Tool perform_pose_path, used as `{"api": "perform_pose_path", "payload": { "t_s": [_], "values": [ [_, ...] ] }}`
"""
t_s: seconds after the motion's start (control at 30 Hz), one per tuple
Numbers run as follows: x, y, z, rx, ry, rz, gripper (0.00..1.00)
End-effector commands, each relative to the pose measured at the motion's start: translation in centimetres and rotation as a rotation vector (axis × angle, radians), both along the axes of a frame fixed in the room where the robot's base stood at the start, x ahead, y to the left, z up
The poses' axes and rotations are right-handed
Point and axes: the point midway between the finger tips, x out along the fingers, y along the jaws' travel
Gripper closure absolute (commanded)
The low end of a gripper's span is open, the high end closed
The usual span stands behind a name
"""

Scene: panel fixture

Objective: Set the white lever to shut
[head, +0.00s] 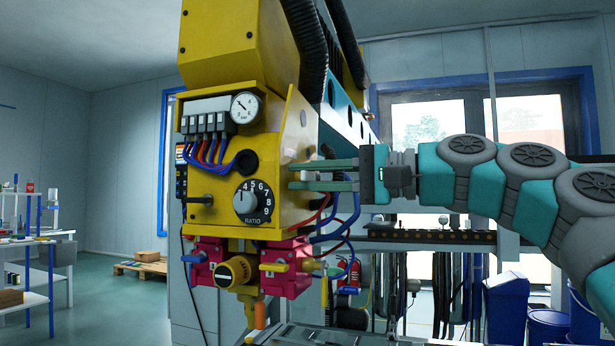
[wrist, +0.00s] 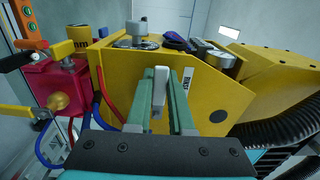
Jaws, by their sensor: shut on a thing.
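The white lever (wrist: 159,88) shows in the wrist view on the side face of the yellow housing (wrist: 215,105), between the two green fingers of my gripper (wrist: 160,105). The fingers are shut on it, and its narrow body lies along them. In the head view my gripper (head: 292,176) reaches in from the right to the right side face of the yellow housing (head: 290,125). There the fingers hide most or all of the lever. A small white label (wrist: 188,79) sits beside the lever; I cannot read it surely.
The housing front carries a gauge (head: 246,107), a ratio dial (head: 253,201) and a black-handled lever (head: 200,199). Below is a magenta valve block (head: 290,265) with yellow and orange handles. Red and blue hoses (head: 345,225) hang just below my fingers. A black corrugated hose (wrist: 285,125) runs at right.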

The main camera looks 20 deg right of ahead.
Motion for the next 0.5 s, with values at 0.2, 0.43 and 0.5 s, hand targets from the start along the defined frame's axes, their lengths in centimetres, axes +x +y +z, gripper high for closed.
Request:
{"api": "perform_pose_path", "payload": {
  "t_s": [0.2,0.43,0.5],
  "values": [
    [0.0,0.0,-0.2,-0.011,-0.015,0.000,1.00],
    [0.0,0.0,-0.8,-0.070,-0.098,-0.001,1.00],
    [0.1,0.0,-1.1,-0.099,-0.137,-0.001,1.00]
  ]
}}
